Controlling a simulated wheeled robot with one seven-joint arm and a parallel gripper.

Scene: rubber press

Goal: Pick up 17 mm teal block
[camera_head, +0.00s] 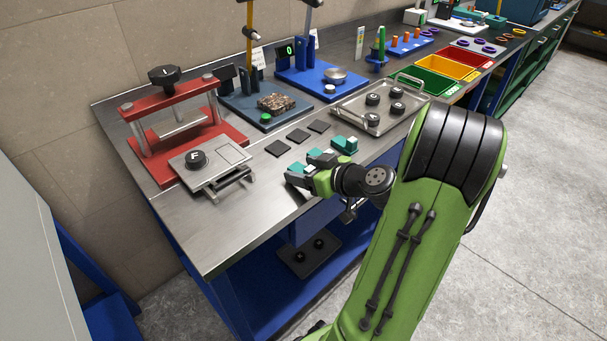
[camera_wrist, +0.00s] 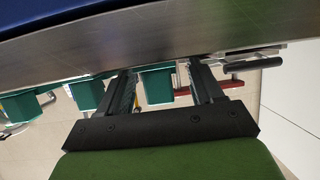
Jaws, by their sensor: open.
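Several teal blocks stand along the front part of the steel bench: one (camera_head: 344,145) at the right, with others partly covered by my gripper (camera_head: 309,174). In the wrist view a teal block (camera_wrist: 157,86) shows between the two fingers of my gripper (camera_wrist: 161,72). I cannot tell whether the fingers touch it. Another teal block (camera_wrist: 88,94) shows outside the left finger, and more teal is farther left. My gripper is open and low at the bench's front edge. No size marking is readable, so I cannot tell which block is 17 mm.
Dark square pads (camera_head: 298,135) lie just behind the blocks. A red press (camera_head: 185,150) with a grey mould plate (camera_head: 228,154) stands left. A metal tray (camera_head: 353,113) with black knobs is behind right. Bare bench (camera_head: 225,230) lies front left.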

